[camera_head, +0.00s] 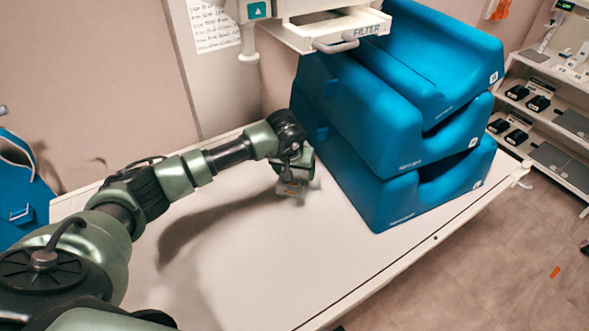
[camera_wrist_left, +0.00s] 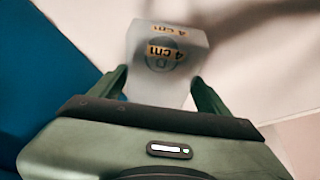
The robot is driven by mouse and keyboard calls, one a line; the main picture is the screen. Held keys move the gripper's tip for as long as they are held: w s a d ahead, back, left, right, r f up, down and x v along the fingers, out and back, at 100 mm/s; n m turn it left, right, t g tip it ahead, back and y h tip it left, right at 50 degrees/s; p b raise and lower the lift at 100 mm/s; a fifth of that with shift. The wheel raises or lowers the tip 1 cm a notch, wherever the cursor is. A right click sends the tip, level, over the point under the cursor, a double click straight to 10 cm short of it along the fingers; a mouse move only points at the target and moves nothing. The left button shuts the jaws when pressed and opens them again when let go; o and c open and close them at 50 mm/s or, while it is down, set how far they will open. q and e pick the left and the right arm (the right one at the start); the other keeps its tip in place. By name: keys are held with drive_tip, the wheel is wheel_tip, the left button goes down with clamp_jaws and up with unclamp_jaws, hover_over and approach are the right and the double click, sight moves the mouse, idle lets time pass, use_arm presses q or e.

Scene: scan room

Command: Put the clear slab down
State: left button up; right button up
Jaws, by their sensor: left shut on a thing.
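The clear slab (camera_wrist_left: 165,65) is a translucent block marked "4 cm" in the left wrist view. It sits between the two fingers of my left gripper (camera_wrist_left: 163,90), which is shut on it. In the head view my left gripper (camera_head: 294,180) points down over the white table (camera_head: 270,265), close to the left side of the blue stacked cushions. The slab (camera_head: 290,188) shows only small there, and I cannot tell whether it touches the table. My right gripper is not in view.
Blue foam cushions (camera_head: 405,135) are stacked on the table's far right part. A filter tray (camera_head: 330,30) of an overhead device hangs above the back edge. Shelves (camera_head: 560,120) with black devices stand at right. The table's front and middle are clear.

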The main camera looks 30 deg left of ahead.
use_arm(q)
drive_tip(key=shift+f, duration=0.1)
drive_tip(key=o, duration=2)
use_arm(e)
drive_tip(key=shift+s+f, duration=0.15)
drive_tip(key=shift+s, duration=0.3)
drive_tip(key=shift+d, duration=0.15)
use_arm(q)
drive_tip(key=shift+r, duration=0.25)
drive_tip(key=b+v, duration=0.3)
drive_tip(key=v, duration=0.9)
drive_tip(key=shift+b, duration=0.4)
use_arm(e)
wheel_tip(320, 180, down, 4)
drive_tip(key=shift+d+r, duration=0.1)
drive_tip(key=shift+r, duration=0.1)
use_arm(q)
drive_tip(key=shift+f, duration=0.15)
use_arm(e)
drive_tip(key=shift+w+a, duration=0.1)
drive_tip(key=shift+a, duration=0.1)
